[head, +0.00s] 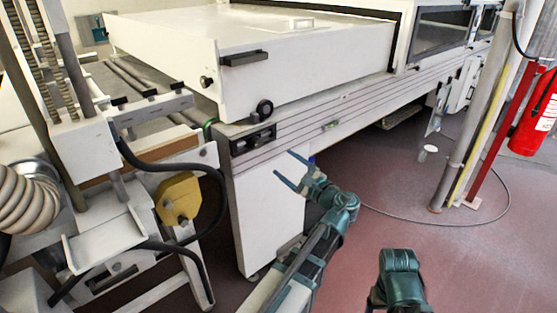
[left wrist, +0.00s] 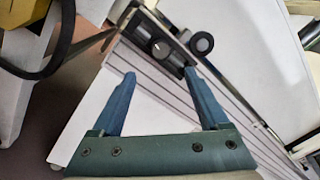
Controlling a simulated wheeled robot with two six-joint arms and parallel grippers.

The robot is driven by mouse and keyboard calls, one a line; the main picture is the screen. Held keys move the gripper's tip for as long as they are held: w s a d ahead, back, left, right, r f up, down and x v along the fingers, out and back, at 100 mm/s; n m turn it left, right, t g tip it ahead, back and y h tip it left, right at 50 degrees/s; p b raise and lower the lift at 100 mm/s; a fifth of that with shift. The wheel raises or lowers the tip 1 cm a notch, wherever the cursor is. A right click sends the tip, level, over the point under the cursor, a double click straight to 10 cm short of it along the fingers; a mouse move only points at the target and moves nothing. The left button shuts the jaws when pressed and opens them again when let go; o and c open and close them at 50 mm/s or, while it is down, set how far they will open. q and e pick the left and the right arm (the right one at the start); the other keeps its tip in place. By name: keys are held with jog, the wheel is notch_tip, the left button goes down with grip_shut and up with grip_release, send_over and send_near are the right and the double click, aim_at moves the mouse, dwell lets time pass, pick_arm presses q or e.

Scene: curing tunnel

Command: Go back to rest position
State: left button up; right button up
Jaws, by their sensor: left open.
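My left gripper (head: 285,170) is in the middle of the head view, in front of the white curing tunnel (head: 262,205). Its two teal fingers are spread apart with nothing between them. In the left wrist view the open fingers (left wrist: 157,95) point toward the tunnel's end, where a black control panel (left wrist: 160,45) with a knob shows beyond them. I cannot tell the exact gap to the machine. Part of my right arm (head: 398,280) shows at the bottom of the head view; its gripper is not visible.
A conveyor frame with a yellow box (head: 178,198) and black hoses stands at the left. A grey pole (head: 475,110), a red post and a fire extinguisher (head: 537,110) are at the right. A thin cable (head: 440,222) lies on the reddish floor, which is otherwise open at lower right.

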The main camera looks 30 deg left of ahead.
pick_arm(q)
jog(key=shift+s+d, duration=0.15)
jog(key=shift+d, duration=0.25)
jog(key=s+d+r+n+g+h+p, duration=0.2)
jog(key=s+d+n+g+h+p, duration=0.6)
jog(key=s+d+h+p, duration=0.7)
jog(key=s+d+n+p, duration=0.2)
jog(key=s+d+p, duration=0.3)
jog(key=d+p, duration=0.3)
jog(key=shift+s+d+r+p, duration=0.3)
jog(key=shift+d+r+p, duration=0.1)
jog(key=shift+p, duration=0.85)
dwell(4.1)
